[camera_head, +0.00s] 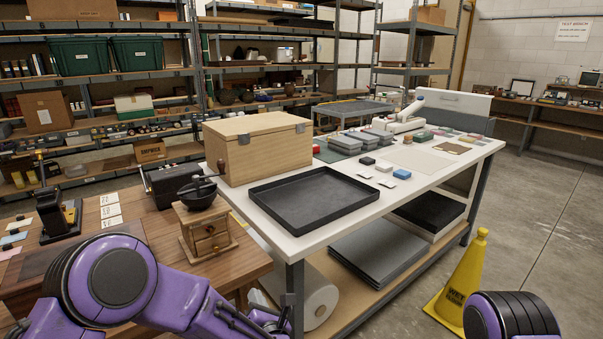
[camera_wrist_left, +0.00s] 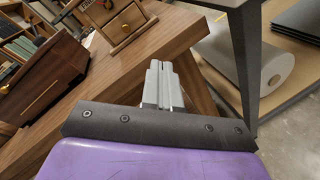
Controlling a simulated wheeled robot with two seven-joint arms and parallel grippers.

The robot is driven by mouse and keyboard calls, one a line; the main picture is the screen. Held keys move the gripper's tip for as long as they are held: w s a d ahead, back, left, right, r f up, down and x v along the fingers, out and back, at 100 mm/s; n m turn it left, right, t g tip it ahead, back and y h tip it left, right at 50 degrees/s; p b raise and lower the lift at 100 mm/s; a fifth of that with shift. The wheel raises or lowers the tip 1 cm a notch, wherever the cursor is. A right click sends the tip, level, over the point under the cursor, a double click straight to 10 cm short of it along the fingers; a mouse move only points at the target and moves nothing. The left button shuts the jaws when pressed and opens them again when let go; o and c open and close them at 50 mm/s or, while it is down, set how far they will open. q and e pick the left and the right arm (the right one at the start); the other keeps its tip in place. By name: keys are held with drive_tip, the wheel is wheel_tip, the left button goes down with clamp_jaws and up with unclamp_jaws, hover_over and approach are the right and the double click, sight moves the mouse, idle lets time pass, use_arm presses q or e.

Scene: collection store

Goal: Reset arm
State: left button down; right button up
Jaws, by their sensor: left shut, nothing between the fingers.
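My left arm comes in from the lower left in the head view, purple with black joints. Its gripper (camera_head: 268,318) is low at the bottom edge, in front of the white table's near leg and beside the wooden table. In the left wrist view the left gripper's grey fingers (camera_wrist_left: 162,85) are together with nothing between them, near the wooden table's edge. Part of my right arm shows at the bottom right of the head view; its gripper is out of view.
A wooden table (camera_head: 150,228) bears a coffee grinder (camera_head: 205,225). A white table (camera_head: 420,167) holds a black tray (camera_head: 313,196) and a wooden box (camera_head: 258,145). A paper roll (camera_head: 318,300) lies on its lower shelf. A yellow wet-floor cone (camera_head: 464,278) stands right.

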use_arm(q)
drive_tip(key=s+a+f+m+g+h, duration=0.2)
drive_tip(key=s+a+f+m, duration=0.1)
drive_tip(key=s+f+m, duration=0.55)
drive_tip(key=s+a+f+m+g+h, duration=0.3)
drive_tip(key=s+f+m, duration=0.2)
drive_tip(key=f+m, duration=0.5)
drive_tip(key=s+a+f+m+g, duration=0.2)
drive_tip(key=s+a, duration=0.2)
drive_tip(key=s, duration=0.3)
drive_tip(key=s+a+f+m+g+y, duration=0.1)
drive_tip(key=s+a+f+m+g, duration=0.1)
drive_tip(key=s, duration=0.6)
drive_tip(key=s+a+f+m+g, duration=0.2)
drive_tip(key=s+a+m, duration=0.1)
drive_tip(key=s+a, duration=0.3)
drive_tip(key=shift+s+m+y, duration=0.3)
drive_tip(key=shift+s+m, duration=0.05)
drive_tip(key=shift+s, duration=0.3)
drive_tip(key=shift+f, duration=0.1)
